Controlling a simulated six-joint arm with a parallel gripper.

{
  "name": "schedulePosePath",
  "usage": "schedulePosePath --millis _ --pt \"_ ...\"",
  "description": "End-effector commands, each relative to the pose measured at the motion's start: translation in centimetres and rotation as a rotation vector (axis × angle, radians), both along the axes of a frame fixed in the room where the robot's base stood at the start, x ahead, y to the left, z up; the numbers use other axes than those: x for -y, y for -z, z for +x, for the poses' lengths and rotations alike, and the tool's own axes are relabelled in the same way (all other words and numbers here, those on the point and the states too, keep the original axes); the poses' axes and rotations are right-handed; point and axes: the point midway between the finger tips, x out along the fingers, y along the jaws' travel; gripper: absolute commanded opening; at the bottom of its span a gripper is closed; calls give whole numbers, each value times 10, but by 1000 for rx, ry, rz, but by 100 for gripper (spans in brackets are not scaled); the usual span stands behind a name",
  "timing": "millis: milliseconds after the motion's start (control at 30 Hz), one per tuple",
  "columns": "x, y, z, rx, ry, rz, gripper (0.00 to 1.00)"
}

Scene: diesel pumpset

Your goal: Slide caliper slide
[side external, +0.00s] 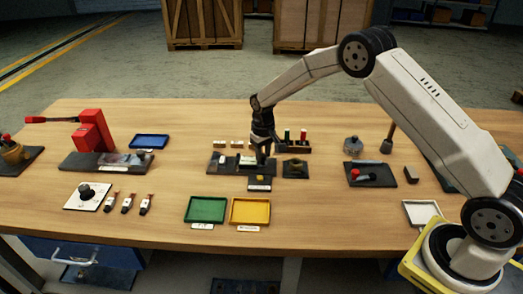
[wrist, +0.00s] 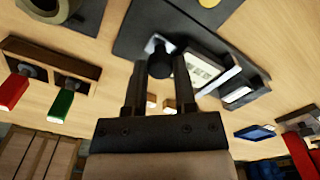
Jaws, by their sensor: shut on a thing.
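The caliper slide, a pale block with a dark round knob, shows in the wrist view (wrist: 200,70) on a dark base plate (wrist: 128,38). My gripper (wrist: 159,62) is shut on the slide at its dark knob, with one finger on each side. In the side view my gripper (side external: 264,157) points down at the right part of the caliper's dark base (side external: 216,170), near the middle of the table. The gripper hides part of the slide there, and the exact contact is hard to see.
A dark fixture (side external: 295,168) stands just right of the caliper, with a rack of red and green handled tools (side external: 297,146) behind it. Green (side external: 205,210) and yellow (side external: 250,211) trays lie in front. A blue tray (side external: 150,141) and red press (side external: 91,135) stand left.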

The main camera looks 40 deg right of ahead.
Motion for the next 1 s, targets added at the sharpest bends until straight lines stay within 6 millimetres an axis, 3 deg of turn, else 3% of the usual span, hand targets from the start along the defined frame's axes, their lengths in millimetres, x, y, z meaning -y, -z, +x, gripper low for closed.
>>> schedulePosePath --millis 133,167,267,667,1000 --pt "0 0 -1 -3 0 -1 0" --pt "0 0 -1 -3 0 -1 37" --pt "0 0 0 -3 0 0 69" --pt "0 -2 0 -1 0 0 70" --pt "0 -33 0 1 0 0 70"
